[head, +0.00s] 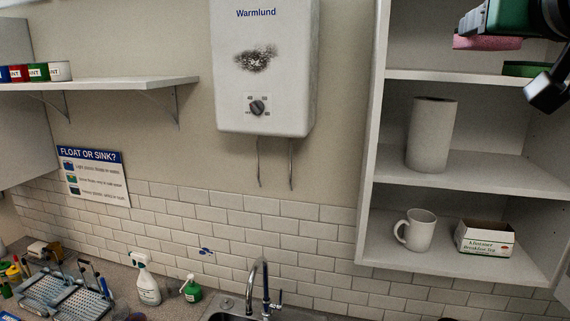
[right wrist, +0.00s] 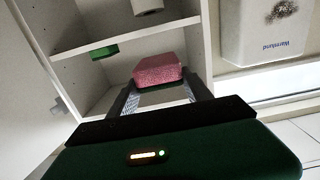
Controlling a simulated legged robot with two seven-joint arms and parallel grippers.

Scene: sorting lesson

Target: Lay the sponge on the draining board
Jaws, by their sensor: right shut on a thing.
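The pink sponge (head: 487,42) is in the upper right of the head view, in front of the open wall cupboard's upper part. It also shows in the right wrist view (right wrist: 158,68), between the two dark fingers. My right gripper (right wrist: 160,84) is shut on it and holds it in the air. The sink (head: 232,311) is cut off by the bottom edge of the head view. I cannot make out the draining board for certain. My left gripper is out of view.
The open cupboard (head: 376,130) holds a paper roll (head: 432,135), a white mug (head: 416,230), a tea box (head: 486,239) and a green item (head: 525,69). A water heater (head: 265,95) hangs left of it. Bottles (head: 146,280) and tool racks (head: 60,297) stand on the counter.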

